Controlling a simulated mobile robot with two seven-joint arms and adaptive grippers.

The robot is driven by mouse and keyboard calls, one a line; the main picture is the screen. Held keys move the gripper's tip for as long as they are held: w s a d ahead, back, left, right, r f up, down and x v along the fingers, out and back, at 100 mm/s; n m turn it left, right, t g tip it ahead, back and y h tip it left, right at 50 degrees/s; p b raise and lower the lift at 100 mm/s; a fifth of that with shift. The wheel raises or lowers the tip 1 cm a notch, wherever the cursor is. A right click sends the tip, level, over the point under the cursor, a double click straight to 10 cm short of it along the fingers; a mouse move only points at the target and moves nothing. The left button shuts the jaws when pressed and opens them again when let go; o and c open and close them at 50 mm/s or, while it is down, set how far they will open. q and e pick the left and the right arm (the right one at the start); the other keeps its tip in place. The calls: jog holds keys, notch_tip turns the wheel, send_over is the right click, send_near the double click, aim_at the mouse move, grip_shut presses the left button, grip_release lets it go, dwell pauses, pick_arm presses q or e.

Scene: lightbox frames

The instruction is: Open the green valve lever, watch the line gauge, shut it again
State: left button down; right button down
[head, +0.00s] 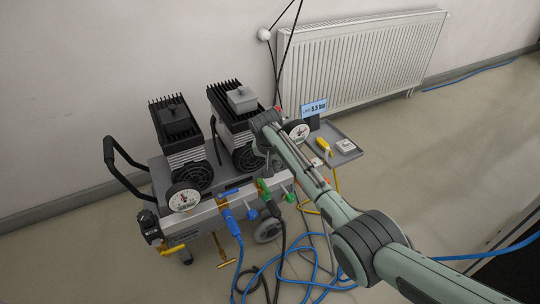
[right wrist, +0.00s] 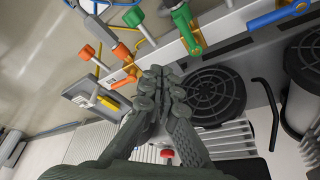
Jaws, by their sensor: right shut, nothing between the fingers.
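The green valve lever (head: 264,186) sits on the compressor's front manifold, right of the blue lever (head: 228,191). In the right wrist view the green lever (right wrist: 191,38) shows on a brass fitting, beyond the fingertips. My right gripper (right wrist: 163,76) is shut and empty, apart from the lever; in the head view it is mostly hidden by my wrist. A round gauge (head: 183,200) faces out at the manifold's left, and another (head: 298,131) is behind my right arm. A blue display (head: 314,107) seems to read line 5.5 bar. My left gripper is out of view.
The compressor's two black finned motors (head: 173,120) stand behind the manifold. A grey tray (head: 346,134) holds a yellow device (head: 323,145) and a small white box. Blue hose (head: 262,275) loops over the floor in front.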

jog(key=shift+s+a+r, duration=0.1)
jog(key=shift+a+r, duration=0.1)
jog(key=shift+r, duration=0.45)
jog(key=shift+s+a+r, duration=0.15)
jog(key=shift+a+r, duration=0.05)
jog(key=shift+r, duration=0.45)
jog(key=shift+s+a+r, duration=0.1)
jog(key=shift+a+r, duration=0.1)
jog(key=shift+r, duration=0.45)
